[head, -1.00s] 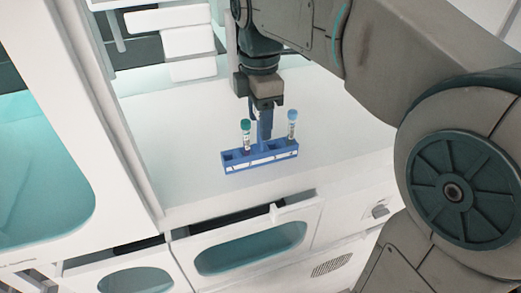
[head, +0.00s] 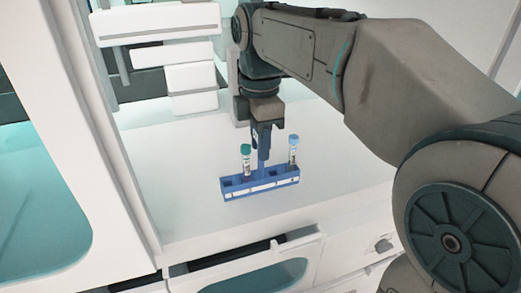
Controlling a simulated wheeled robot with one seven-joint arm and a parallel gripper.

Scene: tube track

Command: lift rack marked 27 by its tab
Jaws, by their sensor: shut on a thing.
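A blue rack (head: 245,191) with a pale label strip along its front is in the middle of the head view, over the white counter. I cannot read its number, nor tell whether its base touches the counter. One tube with a green cap (head: 246,161) stands in its left part, and one with a light blue cap (head: 293,150) stands at its right end. A blue upright tab (head: 263,156) rises from the rack's middle. My gripper (head: 262,143) points down and is shut on the top of this tab. The fingers partly hide the tab.
The white counter (head: 345,165) is clear around the rack. White box-shaped units (head: 190,78) stand at the back left. A tall white cabinet side with a teal window (head: 35,210) borders the left. Drawers with teal windows (head: 255,278) lie below the counter's front edge.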

